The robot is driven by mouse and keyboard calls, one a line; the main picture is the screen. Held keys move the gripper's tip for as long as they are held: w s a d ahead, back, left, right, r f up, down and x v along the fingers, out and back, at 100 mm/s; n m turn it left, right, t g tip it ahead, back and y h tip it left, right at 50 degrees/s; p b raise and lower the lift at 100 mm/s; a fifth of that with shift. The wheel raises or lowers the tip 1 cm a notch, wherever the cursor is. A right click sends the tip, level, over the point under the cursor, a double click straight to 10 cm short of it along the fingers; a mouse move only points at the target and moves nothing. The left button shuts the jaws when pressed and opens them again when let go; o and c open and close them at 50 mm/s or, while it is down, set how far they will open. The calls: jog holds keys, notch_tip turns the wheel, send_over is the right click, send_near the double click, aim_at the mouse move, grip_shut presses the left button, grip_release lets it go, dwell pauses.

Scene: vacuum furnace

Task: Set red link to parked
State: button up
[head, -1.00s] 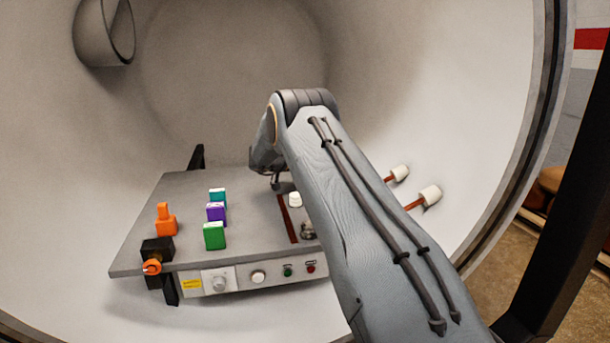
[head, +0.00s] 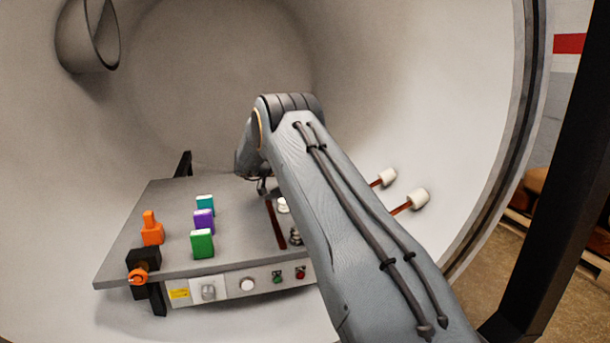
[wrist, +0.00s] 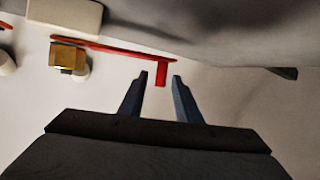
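The red link (wrist: 115,48) shows in the wrist view as a flat red bar with a brass nut (wrist: 68,57) near its left end. A short red peg (wrist: 161,74) hangs from its right end. My gripper (wrist: 161,82) is open, with one dark finger on each side of the peg. Small gaps seem to show between the peg and both fingertips. In the head view my gripper (head: 263,186) is small and partly hidden by my arm, over the far part of the grey table. I cannot make out the red link there.
The table (head: 150,205) carries an orange piece (head: 152,231), teal (head: 205,203), purple (head: 204,221) and green (head: 202,243) blocks, and a dark red strip (head: 277,225). White-capped rods (head: 418,198) stick out at the right wall. The curved chamber wall surrounds everything.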

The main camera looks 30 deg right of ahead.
jog(key=v, duration=0.7)
jog(key=shift+b, duration=0.45)
